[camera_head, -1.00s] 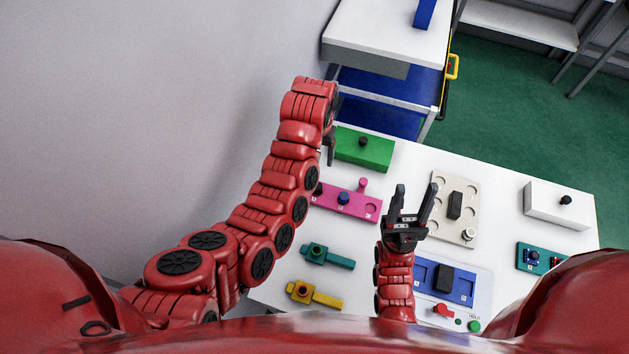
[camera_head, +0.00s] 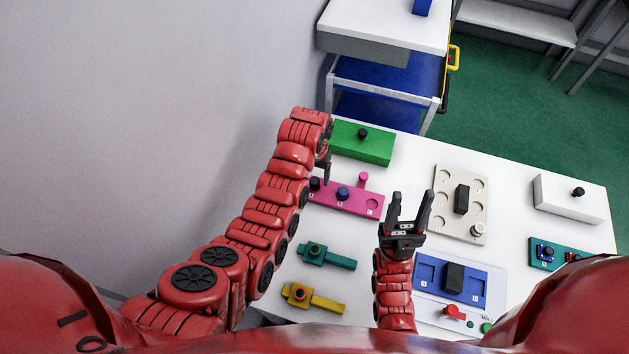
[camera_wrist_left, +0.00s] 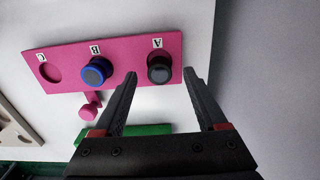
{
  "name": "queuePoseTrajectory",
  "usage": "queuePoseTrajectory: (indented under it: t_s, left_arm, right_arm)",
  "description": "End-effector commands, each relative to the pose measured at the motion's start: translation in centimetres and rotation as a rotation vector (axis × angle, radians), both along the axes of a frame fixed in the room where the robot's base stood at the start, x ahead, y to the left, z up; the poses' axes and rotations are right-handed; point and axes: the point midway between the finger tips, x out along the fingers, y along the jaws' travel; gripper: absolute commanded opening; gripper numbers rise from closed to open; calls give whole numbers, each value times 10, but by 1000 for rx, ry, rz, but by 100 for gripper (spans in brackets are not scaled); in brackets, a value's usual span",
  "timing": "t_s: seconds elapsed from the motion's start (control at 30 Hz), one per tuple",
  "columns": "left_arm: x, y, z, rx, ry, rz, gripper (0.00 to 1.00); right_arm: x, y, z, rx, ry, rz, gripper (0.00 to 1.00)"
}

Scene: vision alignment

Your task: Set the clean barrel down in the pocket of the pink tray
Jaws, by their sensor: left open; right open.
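The pink tray (camera_head: 328,197) lies on the white table; its lettered pockets also show in the left wrist view (camera_wrist_left: 118,50). A black barrel (camera_wrist_left: 159,68) stands in pocket A and a blue-topped barrel (camera_wrist_left: 95,72) in pocket B. Pocket C (camera_wrist_left: 49,72) is empty. I cannot tell which barrel is the clean one. My left gripper (camera_head: 326,181) is open over the tray's left end; in its wrist view the fingertips (camera_wrist_left: 160,75) are either side of the black barrel, not visibly touching it. My right gripper (camera_head: 412,193) is open and empty, right of the tray.
A green box (camera_head: 365,145) stands just behind the pink tray. A beige tray (camera_head: 448,218) and a blue fixture (camera_head: 428,270) are to the right. Teal (camera_head: 340,261) and yellow (camera_head: 327,304) holders lie in front. A white box (camera_head: 570,204) is far right.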

Motion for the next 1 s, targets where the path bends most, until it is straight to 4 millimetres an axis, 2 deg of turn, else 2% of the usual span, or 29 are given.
queuePoseTrajectory:
  t_s: [0.03,0.3,0.57,0.9,1.0]
  left_arm:
    - [-2,1,-1,2,5,0,74]
    - [1,0,-24,-1,-2,1,74]
    - [1,-1,-26,-2,-3,1,74]
    - [0,0,-26,-1,-3,1,15]
    - [0,0,-26,-1,-2,0,0]
  right_arm:
    - [0,0,11,0,0,0,50]
    - [0,0,15,0,0,0,50]
    - [0,0,15,0,0,0,50]
    - [0,0,15,0,0,0,50]
    - [0,0,15,0,0,0,50]
